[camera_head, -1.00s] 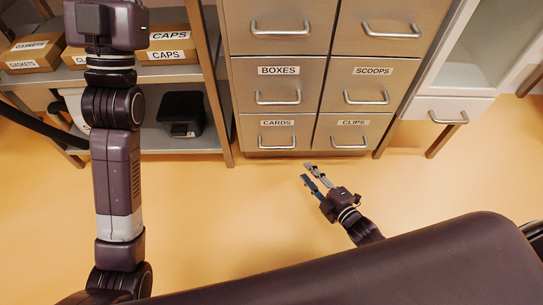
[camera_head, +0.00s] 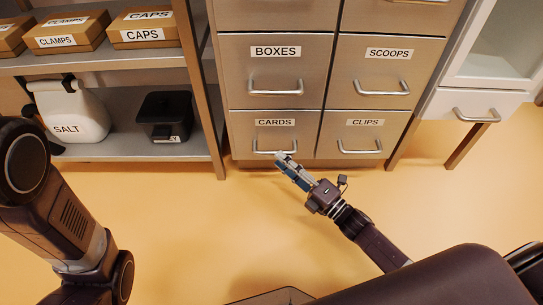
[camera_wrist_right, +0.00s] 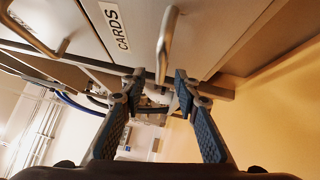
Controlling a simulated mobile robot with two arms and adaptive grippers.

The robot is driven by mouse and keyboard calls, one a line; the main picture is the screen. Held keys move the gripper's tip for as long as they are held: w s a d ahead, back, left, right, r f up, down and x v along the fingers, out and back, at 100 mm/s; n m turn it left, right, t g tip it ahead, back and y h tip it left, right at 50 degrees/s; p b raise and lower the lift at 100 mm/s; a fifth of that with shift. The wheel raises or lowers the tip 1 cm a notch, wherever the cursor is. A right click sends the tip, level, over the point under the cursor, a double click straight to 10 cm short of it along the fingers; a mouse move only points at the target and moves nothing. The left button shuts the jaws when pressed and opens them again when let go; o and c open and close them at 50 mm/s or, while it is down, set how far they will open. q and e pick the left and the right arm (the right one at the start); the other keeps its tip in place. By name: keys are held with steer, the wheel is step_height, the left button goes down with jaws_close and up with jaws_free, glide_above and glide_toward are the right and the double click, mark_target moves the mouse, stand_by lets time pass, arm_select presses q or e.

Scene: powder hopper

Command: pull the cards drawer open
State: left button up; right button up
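The cards drawer (camera_head: 244,136) is the shut grey front at the bottom left of the cabinet, with a "CARDS" label above a metal bar handle (camera_head: 262,148). My right gripper (camera_head: 284,160) has its fingertips at the right part of this handle and hides some of it. In the right wrist view the gripper (camera_wrist_right: 158,82) is open. The cards handle (camera_wrist_right: 167,45) rises just ahead, its lower end in line with the gap between the fingertips. I cannot tell whether they touch. My left arm shows at the left, but its gripper is out of frame.
The boxes drawer (camera_head: 240,72) is above, the scoops drawer (camera_head: 355,68) above right, and the clips drawer (camera_head: 335,130) to the right, all shut. A shelf with a salt container (camera_head: 75,115) and a black bin (camera_head: 165,112) stands left. The floor in front is clear.

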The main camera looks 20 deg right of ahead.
mark_target(272, 153)
steer(key=b+x, duration=0.1)
steer(key=x, duration=0.3)
steer(key=shift+f+b, duration=0.15)
steer(key=shift+b, duration=0.15)
steer(key=shift+w+a, duration=0.2)
steer(key=shift+w, duration=0.25)
jaws_close()
